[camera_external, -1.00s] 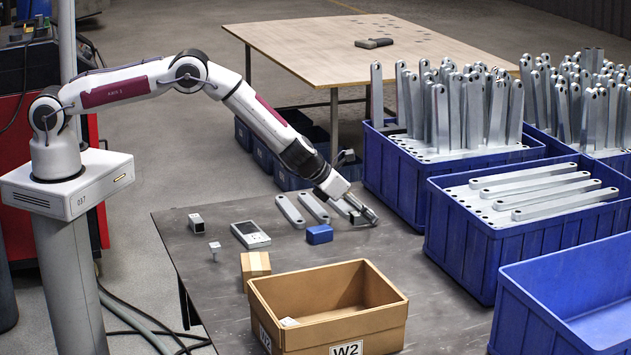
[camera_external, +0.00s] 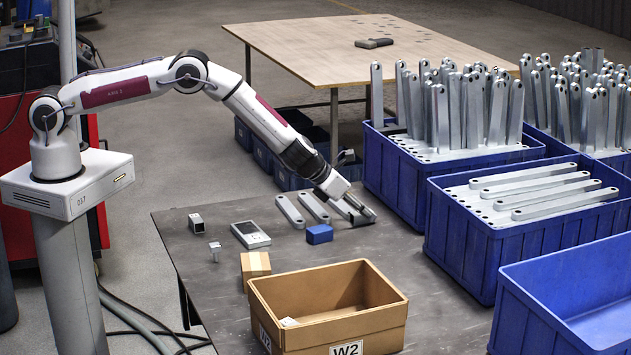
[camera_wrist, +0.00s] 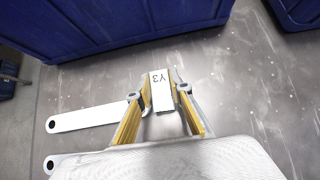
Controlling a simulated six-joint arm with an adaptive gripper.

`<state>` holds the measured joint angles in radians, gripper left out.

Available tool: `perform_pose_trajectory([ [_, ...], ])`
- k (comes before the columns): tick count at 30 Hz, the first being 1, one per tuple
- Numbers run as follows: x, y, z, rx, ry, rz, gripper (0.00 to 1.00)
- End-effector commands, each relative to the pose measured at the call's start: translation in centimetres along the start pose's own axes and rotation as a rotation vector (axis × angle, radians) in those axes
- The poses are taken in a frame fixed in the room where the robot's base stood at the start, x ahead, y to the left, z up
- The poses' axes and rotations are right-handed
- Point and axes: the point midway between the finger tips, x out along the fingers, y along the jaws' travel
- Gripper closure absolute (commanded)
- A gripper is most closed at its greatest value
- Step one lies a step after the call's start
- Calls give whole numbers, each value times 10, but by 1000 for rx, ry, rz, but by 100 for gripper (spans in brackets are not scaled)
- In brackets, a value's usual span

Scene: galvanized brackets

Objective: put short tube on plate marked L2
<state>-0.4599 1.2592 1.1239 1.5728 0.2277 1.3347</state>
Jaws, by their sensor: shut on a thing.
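My gripper (camera_external: 368,213) is low over the far right part of the dark table. In the wrist view its fingers (camera_wrist: 160,92) are shut on a small pale piece marked Y3 (camera_wrist: 161,82), whose lettering appears upside down. The fingers hide part of this piece. A short square tube with a dark open end (camera_external: 196,223) stands at the table's left, well away from my gripper. I cannot make out a plate marked L2 in either view.
Flat metal bars (camera_external: 290,211) lie left of my gripper. A blue block (camera_external: 319,234), a grey device (camera_external: 250,235), a small post (camera_external: 215,251) and a carton (camera_external: 255,266) stand nearer. An open W2 box (camera_external: 379,328) is in front; blue crates (camera_external: 470,240) stand right.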

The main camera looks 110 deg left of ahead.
Motion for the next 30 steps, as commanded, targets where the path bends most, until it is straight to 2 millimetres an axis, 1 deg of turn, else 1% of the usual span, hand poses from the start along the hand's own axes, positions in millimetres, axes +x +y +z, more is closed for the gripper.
perform_pose_trajectory([
  [5,-2,0,2,-1,-1,0,100],
  [11,-9,0,11,-1,-3,0,100],
  [30,-57,0,58,-2,-2,-1,100],
])
